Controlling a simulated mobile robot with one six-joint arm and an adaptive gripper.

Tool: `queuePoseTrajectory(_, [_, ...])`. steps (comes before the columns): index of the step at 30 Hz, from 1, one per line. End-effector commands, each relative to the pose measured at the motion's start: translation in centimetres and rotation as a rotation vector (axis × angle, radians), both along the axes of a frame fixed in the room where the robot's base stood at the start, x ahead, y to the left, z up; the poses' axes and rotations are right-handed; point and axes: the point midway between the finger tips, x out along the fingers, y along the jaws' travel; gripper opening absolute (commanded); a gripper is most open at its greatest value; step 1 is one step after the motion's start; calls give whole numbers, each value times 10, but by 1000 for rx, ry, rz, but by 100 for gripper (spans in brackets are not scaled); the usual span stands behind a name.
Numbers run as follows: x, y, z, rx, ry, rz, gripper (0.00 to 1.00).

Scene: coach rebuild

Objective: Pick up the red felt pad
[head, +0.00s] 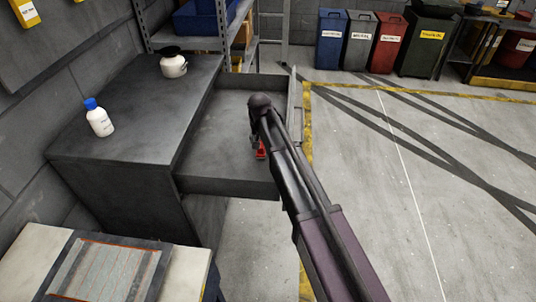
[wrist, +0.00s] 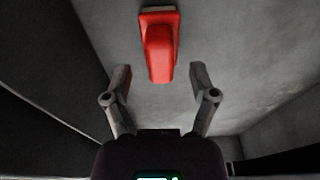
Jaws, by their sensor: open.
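The red felt pad (wrist: 160,45) lies on the grey floor of an open drawer (head: 222,140). In the wrist view it is a raised red piece with a pale strip at its far end. In the head view only a small red part (head: 261,152) shows beside my arm. My gripper (wrist: 160,76) is open, its two fingers apart with the near end of the pad between or just below their tips. I cannot tell the height left between them. In the head view my arm hides most of the gripper.
The drawer's walls rise around the pad, and its front panel (head: 294,105) is close to my arm. On the dark cabinet top (head: 135,115) stand a white bottle with a blue cap (head: 99,118) and a white jar with a black lid (head: 173,64). The floor at right is clear.

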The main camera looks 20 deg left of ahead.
Motion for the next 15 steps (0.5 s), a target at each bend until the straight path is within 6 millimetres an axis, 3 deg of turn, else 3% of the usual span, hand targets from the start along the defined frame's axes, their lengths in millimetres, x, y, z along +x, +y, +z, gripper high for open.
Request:
queuePoseTrajectory(6, [2,0,-17,0,0,0,74])
queuePoseTrajectory(15, [3,0,-19,0,0,0,74])
